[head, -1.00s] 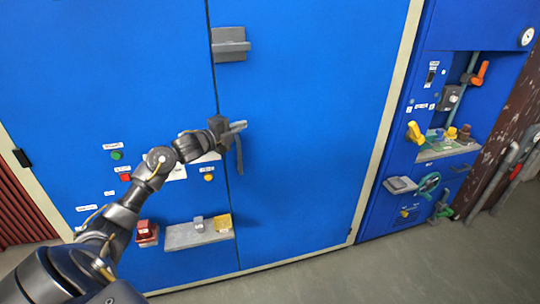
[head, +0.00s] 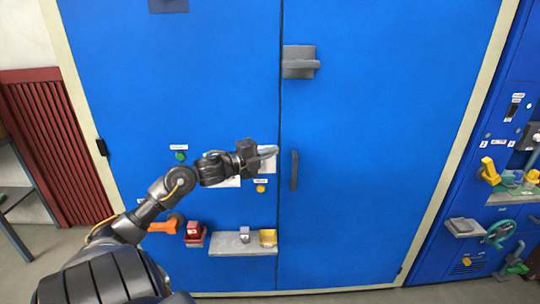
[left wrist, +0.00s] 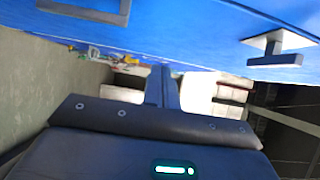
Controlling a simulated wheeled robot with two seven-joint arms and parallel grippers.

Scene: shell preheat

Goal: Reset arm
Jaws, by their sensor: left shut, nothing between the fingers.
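My left gripper (head: 268,153) is shut and empty. In the head view it points right in front of the blue cabinet's left door (head: 180,80), near the seam and a little left of the dark vertical handle (head: 294,170) on the right door. A gap shows between the fingertips and that handle. In the left wrist view the shut fingers (left wrist: 162,88) point away along the blue surface. My left arm comes in from the lower left, bent at the elbow. My right gripper is not in view.
A grey latch (head: 300,63) sits high at the seam. A valve panel (head: 505,190) stands right. Floor (head: 455,292) shows there.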

